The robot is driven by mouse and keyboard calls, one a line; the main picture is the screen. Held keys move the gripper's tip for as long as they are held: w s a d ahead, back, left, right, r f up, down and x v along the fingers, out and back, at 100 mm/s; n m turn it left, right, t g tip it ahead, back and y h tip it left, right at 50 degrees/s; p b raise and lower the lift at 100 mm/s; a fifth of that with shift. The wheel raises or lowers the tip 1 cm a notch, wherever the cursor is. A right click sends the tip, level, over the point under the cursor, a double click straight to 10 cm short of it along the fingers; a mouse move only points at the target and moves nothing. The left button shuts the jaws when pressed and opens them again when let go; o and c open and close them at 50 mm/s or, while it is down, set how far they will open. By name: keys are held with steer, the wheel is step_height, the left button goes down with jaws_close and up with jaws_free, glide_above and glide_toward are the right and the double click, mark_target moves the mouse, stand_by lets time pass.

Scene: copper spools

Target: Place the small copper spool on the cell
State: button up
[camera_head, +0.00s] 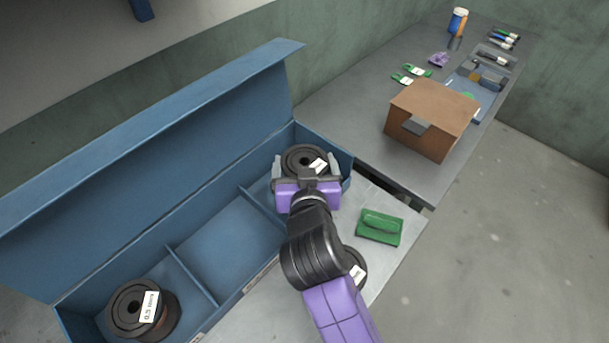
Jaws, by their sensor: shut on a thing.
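A dark spool (303,154) with a white label is between the fingers of my gripper (306,166), which is shut on it. The spool is at the right-end compartment of the open blue box (213,306); whether it touches the floor there is hidden. A larger-looking dark spool (126,307), labelled 0.5 mm, sits in the left compartment. The middle compartment (228,240) is empty. Another dark spool (357,268) stands on the table right of the box, partly hidden behind my arm.
The box's raised lid (150,150) stands along its back. A green block-like object (380,227) lies on the near table. A cardboard box (431,115) stands on the farther bench, with green pieces (411,74), markers (503,40) and a blue tray (462,84) beyond.

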steer(key=shift+f, duration=2.15)
steer(key=shift+f, duration=0.15)
steer(key=o, duration=1.8)
steer(key=shift+f, duration=0.15)
steer(key=shift+r, duration=0.2)
steer(key=b+v, duration=0.1)
steer(key=v, duration=1.1)
